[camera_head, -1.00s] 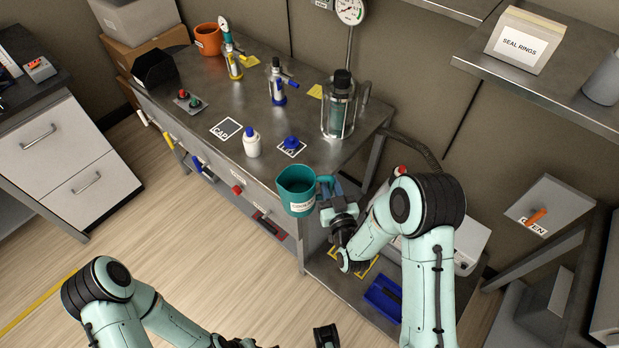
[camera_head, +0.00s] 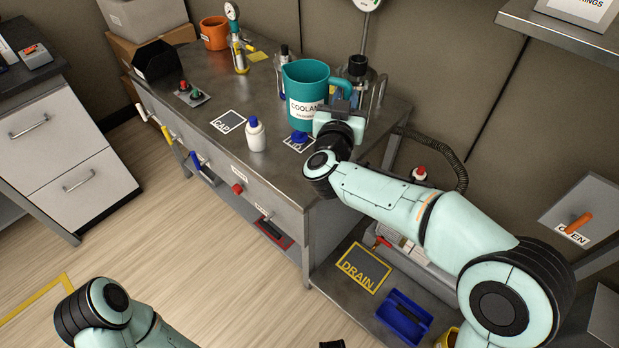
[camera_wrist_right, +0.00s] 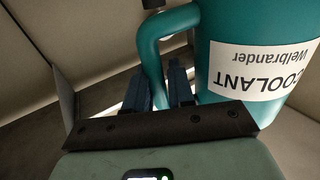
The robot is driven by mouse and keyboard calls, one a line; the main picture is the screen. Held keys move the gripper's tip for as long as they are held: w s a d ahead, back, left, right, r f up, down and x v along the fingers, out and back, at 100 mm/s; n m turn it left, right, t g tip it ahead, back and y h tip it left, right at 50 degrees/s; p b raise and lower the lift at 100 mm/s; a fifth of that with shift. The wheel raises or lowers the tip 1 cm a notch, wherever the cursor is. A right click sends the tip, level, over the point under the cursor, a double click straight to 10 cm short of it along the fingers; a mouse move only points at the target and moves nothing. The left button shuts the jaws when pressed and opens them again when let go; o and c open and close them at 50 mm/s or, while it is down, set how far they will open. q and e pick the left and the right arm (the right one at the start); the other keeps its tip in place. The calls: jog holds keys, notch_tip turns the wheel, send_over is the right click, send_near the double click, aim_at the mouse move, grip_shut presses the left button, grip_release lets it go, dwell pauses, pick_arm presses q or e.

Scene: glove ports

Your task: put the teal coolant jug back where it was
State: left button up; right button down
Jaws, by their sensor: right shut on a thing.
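The teal coolant jug (camera_head: 303,82) is upright and appears raised above the bench, in front of the glass vessel (camera_head: 357,85). My right gripper (camera_head: 340,108) is shut on its handle. In the right wrist view the fingers (camera_wrist_right: 160,88) are at the teal handle (camera_wrist_right: 150,50), beside the jug's body (camera_wrist_right: 215,55) and its white COOLANT label. The jug hides part of the blue-handled glass piece behind it. I cannot see into the jug. My left arm is at the bottom left; only a dark bit, probably its gripper, shows at the bottom edge.
On the bench (camera_head: 215,100) stand a white bottle (camera_head: 256,136), a blue knob (camera_head: 299,137) on a marked square, and an empty CAP square (camera_head: 228,121). The lower shelf has a bare yellow-framed DRAIN mark (camera_head: 363,268) and a blue tray (camera_head: 404,318). A grey shelf (camera_head: 565,38) is at upper right.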

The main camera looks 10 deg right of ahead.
jog(key=shift+a+f, duration=0.1)
jog(key=shift+f, duration=0.15)
pick_arm(q)
jog(key=w+a+f+t+y+b, duration=0.1)
jog(key=w+a+f+t+b, duration=0.1)
jog(key=w+a+f+b, duration=0.45)
jog(key=shift+n+g, duration=0.4)
jog(key=shift+g, duration=0.1)
jog(key=s+d+f, duration=0.2)
jog(key=s+f, duration=0.1)
pick_arm(e)
notch_tip(320, 180, down, 19)
jog(key=shift+f+b, duration=0.1)
jog(key=shift+b, duration=0.2)
jog(key=c, duration=1)
grip_release()
pick_arm(q)
jog(key=shift+f, duration=0.15)
pick_arm(e)
jog(key=shift+o, duration=0.2)
